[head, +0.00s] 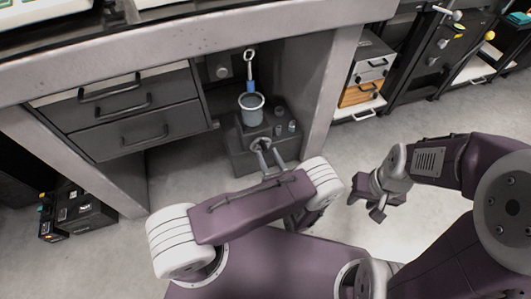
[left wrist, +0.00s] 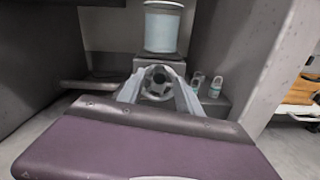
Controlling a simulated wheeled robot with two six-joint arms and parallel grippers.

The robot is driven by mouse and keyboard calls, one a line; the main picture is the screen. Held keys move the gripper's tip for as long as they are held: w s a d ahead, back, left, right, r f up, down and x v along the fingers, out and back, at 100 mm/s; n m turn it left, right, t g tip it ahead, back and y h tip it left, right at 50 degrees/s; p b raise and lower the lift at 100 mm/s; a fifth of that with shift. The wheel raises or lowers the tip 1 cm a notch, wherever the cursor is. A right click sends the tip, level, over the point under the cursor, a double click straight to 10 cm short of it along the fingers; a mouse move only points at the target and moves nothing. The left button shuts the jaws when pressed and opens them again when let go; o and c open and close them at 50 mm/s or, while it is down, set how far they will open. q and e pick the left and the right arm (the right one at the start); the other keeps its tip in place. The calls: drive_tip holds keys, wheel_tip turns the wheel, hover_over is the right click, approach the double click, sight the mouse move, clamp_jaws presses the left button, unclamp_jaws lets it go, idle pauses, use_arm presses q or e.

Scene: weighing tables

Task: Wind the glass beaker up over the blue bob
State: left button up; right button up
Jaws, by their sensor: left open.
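The glass beaker (head: 252,117) stands upright on a dark jack stand (head: 240,150) under the bench. The blue bob (head: 250,87) hangs from a pale ring-topped hanger (head: 249,58); its lower end meets the beaker's rim in the picture, and I cannot tell whether it is inside. The left wrist view shows the beaker (left wrist: 162,28) but not the bob. The jack's round handwheel (left wrist: 158,83) faces me. My left gripper (left wrist: 157,92) is open, with one finger on each side of the wheel; contact is unclear. My right gripper (head: 372,205) is away over the floor at right, its jaws unclear.
A drawer unit (head: 130,110) is at left and a bench leg (head: 328,85) at right. Floor beside my right gripper is clear.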

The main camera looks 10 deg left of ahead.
sight(266, 151)
use_arm(q)
drive_tip(key=b+x, duration=0.1)
drive_tip(key=x, duration=0.1)
drive_tip(key=shift+w+a+f, duration=0.15)
drive_tip(key=shift+w+a, duration=0.3)
drive_tip(key=shift+w, duration=0.1)
use_arm(e)
drive_tip(key=shift+f, duration=0.95)
use_arm(q)
clamp_jaws()
drive_tip(key=shift+d, duration=0.1)
use_arm(e)
drive_tip(key=shift+r, duration=0.15)
